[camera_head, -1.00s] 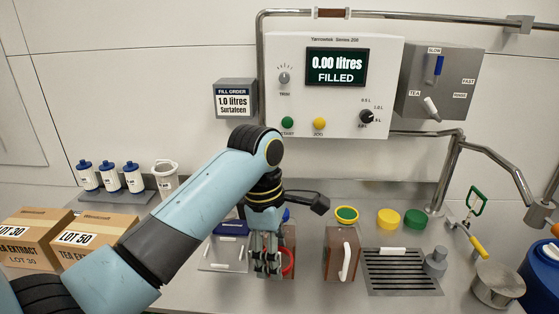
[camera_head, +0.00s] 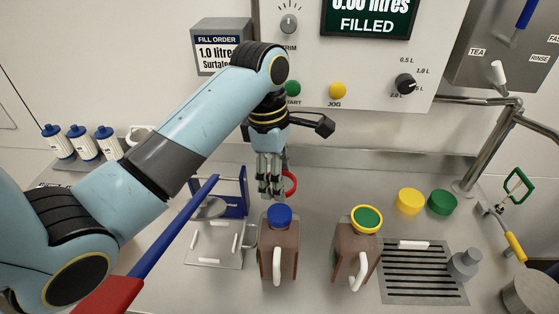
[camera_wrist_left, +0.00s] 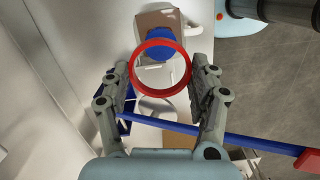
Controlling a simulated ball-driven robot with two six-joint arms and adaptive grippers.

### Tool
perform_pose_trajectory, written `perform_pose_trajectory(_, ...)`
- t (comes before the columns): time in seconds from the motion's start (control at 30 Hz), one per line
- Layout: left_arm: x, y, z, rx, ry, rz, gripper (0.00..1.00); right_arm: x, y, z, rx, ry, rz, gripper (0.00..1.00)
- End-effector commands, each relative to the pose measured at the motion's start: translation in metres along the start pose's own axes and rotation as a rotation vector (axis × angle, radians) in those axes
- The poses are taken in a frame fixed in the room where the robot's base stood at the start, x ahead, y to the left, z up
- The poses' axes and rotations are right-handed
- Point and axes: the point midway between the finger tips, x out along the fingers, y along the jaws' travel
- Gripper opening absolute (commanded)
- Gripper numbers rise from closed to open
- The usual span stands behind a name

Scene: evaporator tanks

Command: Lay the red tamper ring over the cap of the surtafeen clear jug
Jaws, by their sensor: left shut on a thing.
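My left gripper (camera_head: 270,188) is shut on the red tamper ring (camera_head: 293,181), holding it in the air behind the jug with the blue cap. In the left wrist view the ring (camera_wrist_left: 134,68) sits upright between the fingertips, and the blue cap (camera_wrist_left: 158,43) shows partly through and behind it. The brown jug (camera_head: 278,258) wears the blue cap (camera_head: 279,215), with no ring on it. A second brown jug (camera_head: 346,250) has a green and yellow cap (camera_head: 367,218). I cannot read a name on either jug. My right gripper is not in view.
A blue press frame (camera_head: 243,188) with a long blue lever (camera_head: 178,225) and red handle (camera_head: 108,297) stands left of the jugs. Yellow (camera_head: 409,201) and green (camera_head: 442,202) caps lie right, behind a drain grate (camera_head: 425,275). Counter between jugs is clear.

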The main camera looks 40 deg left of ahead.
Motion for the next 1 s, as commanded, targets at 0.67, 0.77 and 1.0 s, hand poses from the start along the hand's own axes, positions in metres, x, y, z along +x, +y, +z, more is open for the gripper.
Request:
perform_pose_trajectory(0.67,0.030,0.000,-0.004,0.001,0.001,-0.001,0.51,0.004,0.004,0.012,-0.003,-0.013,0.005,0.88)
perform_pose_trajectory(0.77,0.038,0.000,-0.005,0.001,0.000,-0.001,0.51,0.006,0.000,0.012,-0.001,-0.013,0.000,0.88)
perform_pose_trajectory(1.0,0.047,0.000,-0.006,0.002,0.000,0.000,0.51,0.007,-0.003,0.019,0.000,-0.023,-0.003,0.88)
